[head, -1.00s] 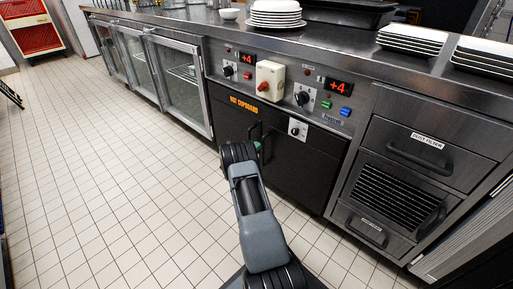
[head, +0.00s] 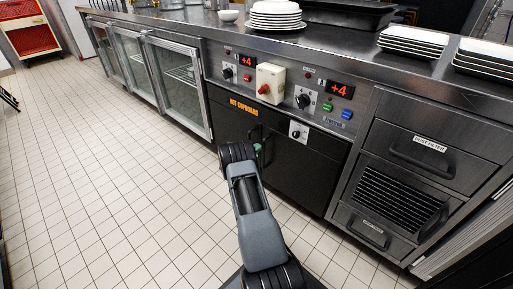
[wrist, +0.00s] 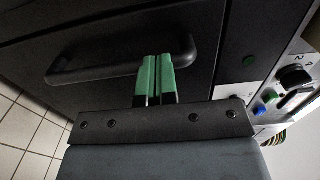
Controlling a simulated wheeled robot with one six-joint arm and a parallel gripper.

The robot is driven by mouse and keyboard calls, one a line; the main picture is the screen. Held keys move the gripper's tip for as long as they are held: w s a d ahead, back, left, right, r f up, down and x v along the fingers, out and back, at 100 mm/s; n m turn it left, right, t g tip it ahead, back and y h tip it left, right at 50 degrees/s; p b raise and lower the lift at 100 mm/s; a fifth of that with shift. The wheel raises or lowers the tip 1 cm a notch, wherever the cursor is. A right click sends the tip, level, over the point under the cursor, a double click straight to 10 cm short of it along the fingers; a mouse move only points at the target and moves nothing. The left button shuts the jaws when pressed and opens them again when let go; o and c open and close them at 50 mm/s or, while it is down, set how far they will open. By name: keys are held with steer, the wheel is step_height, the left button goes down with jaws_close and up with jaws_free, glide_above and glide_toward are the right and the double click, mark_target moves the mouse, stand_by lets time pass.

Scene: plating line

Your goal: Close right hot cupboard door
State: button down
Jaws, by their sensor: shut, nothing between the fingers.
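The hot cupboard has two dark doors under its control panel. The right door (head: 302,172) looks flush or nearly flush with the front in the head view; a small gap cannot be ruled out. The left door (head: 228,122) carries the orange HOT CUPBOARD label and is partly hidden by my arm. My gripper (head: 259,148) is at the middle of the cupboard front, near the door handles. In the wrist view its green fingers (wrist: 154,62) are pressed together and empty. They overlap a black bar handle (wrist: 110,72); whether they touch it is unclear.
The control panel (head: 215,62) with knobs and buttons sits above the doors. Drawers (head: 425,150) stand to the right and glass-door fridges (head: 175,75) to the left. Stacked plates (head: 275,14) rest on the counter. The tiled floor (head: 110,170) at left is clear.

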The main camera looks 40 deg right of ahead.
steer(key=w+a+p, duration=0.2)
steer(key=a+p, duration=0.1)
steer(key=a, duration=1)
steer(key=shift+a, duration=0.2)
